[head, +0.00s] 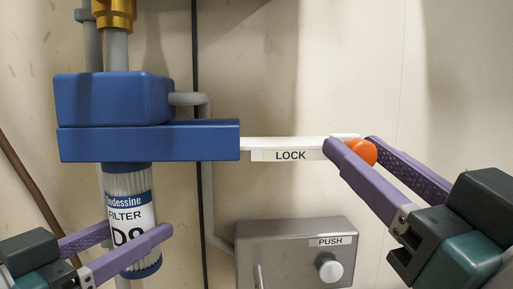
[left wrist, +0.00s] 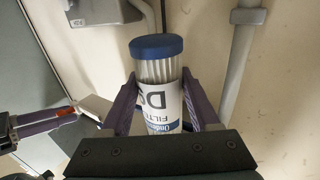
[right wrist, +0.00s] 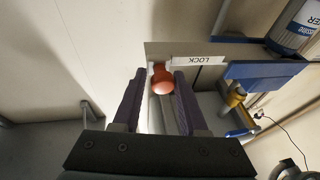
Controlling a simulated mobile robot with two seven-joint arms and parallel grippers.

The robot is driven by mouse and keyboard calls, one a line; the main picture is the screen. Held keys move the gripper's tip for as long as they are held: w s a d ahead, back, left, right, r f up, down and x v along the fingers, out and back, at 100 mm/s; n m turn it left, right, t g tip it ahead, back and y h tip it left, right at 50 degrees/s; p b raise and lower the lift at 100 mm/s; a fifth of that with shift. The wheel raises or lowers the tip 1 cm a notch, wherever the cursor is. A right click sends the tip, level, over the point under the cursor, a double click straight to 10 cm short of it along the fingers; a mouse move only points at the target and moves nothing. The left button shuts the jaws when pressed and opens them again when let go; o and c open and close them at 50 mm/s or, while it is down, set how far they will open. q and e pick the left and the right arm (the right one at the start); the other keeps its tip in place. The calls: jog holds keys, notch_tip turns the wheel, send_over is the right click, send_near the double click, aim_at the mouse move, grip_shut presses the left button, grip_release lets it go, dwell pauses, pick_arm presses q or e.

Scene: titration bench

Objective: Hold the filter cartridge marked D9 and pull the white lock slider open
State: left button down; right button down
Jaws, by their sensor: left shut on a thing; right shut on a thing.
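The filter cartridge (head: 128,189) hangs upright under a blue head block (head: 150,139). Its white label reads FILTER with a D; the character after it is partly hidden by a finger. My left gripper (head: 138,232) is shut around its lower half; the left wrist view shows the cartridge (left wrist: 158,68) between the fingers. The white lock slider (head: 290,144), labelled LOCK, sticks out well to the right of the block. My right gripper (head: 350,145) is shut on the orange knob (head: 362,151) at its right end, which also shows between the fingers in the right wrist view (right wrist: 162,78).
A grey box (head: 290,243) with a white PUSH button (head: 330,268) is on the wall below the slider. A brass fitting (head: 114,14) and pipe stand above the block. A grey pipe (head: 207,180) and a black cable run down the wall. The wall at upper right is bare.

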pick_arm(q)
jog(key=shift+a+r, duration=0.1)
jog(key=shift+a, duration=0.1)
pick_arm(e)
jog(key=shift+d, duration=0.15)
pick_arm(q)
jog(key=shift+d, duration=0.1)
pick_arm(e)
jog(key=shift+d, duration=2.5)
jog(key=c, duration=0.6)
grip_release()
jog(key=shift+o, duration=0.2)
jog(key=s, duration=0.9)
